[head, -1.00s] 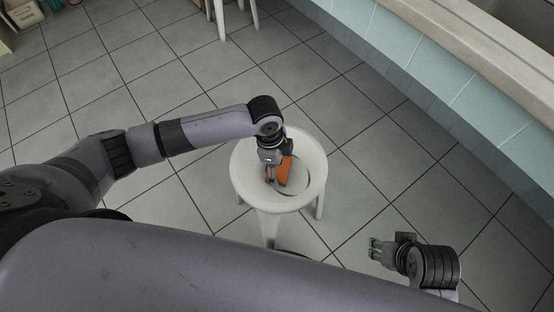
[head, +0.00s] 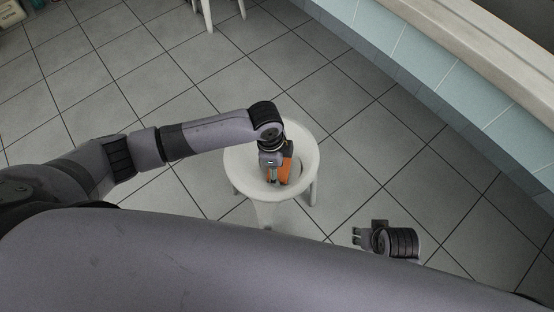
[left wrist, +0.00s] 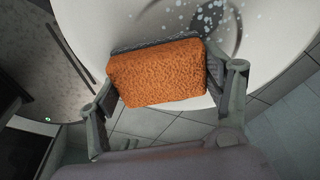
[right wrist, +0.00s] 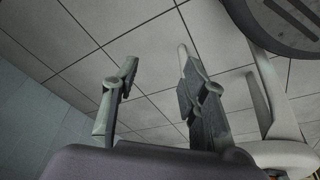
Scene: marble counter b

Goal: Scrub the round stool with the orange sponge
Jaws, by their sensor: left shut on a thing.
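The round white stool (head: 305,150) stands on the tiled floor in the middle of the head view. My left gripper (head: 272,178) is over its seat, shut on the orange sponge (head: 285,171). In the left wrist view the sponge (left wrist: 155,78) sits between the two fingers, with the white seat (left wrist: 95,25) behind it. Whether the sponge touches the seat I cannot tell. Pale bluish specks (left wrist: 213,14) show on the seat beyond the sponge. My right gripper (head: 357,236) is open and empty, to the right of the stool; its parted fingers show in the right wrist view (right wrist: 152,82).
A pale counter with a blue tiled front (head: 400,50) runs along the upper right. Legs of another white piece of furniture (head: 207,14) show at the top. The grey floor (head: 110,75) between is clear.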

